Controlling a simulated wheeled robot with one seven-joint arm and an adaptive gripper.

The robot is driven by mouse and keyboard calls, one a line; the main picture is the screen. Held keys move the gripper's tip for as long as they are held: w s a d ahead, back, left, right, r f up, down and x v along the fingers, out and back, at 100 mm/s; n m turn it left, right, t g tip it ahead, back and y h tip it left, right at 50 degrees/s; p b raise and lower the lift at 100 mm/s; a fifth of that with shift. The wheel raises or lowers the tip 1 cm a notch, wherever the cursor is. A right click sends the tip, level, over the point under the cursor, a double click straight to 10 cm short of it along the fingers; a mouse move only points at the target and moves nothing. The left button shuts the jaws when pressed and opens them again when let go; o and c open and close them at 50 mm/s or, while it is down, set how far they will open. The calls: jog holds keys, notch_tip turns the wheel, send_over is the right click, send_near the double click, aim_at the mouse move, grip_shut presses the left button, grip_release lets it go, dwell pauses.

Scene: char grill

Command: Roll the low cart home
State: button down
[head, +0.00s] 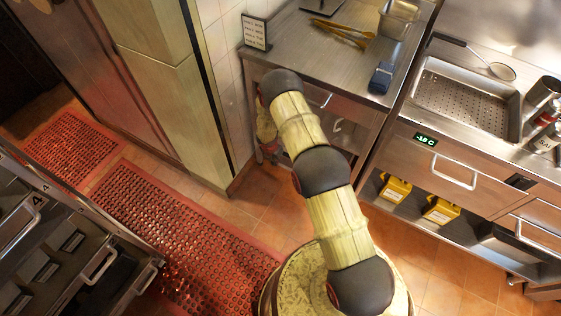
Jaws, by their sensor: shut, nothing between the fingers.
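I cannot pick out the low cart for certain in the head view. A steel unit with bar handles (70,262) stands at the lower left, cut off by the picture edge; I cannot tell whether it has wheels. My arm reaches up the picture, and its far end bends down beside the left end of the steel counter. My gripper (268,147) is small and partly hidden there, shut and empty, pointing down. I cannot tell whether it touches the counter's frame.
The steel counter (318,60) carries tongs, a steel pan and a dark blue device. A drawer unit (440,160) with yellow boxes on its lower shelf stands to the right. A pale pillar (160,75) stands left of the counter. Red perforated mats (195,250) cover the left aisle.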

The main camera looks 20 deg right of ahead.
jog(key=w+d+f+b, duration=0.3)
jog(key=d+f+b, duration=0.1)
jog(key=f, duration=0.4)
jog(key=shift+w+d+f+b, duration=0.2)
jog(key=shift+w+d+b, duration=0.1)
jog(key=shift+w+d, duration=0.15)
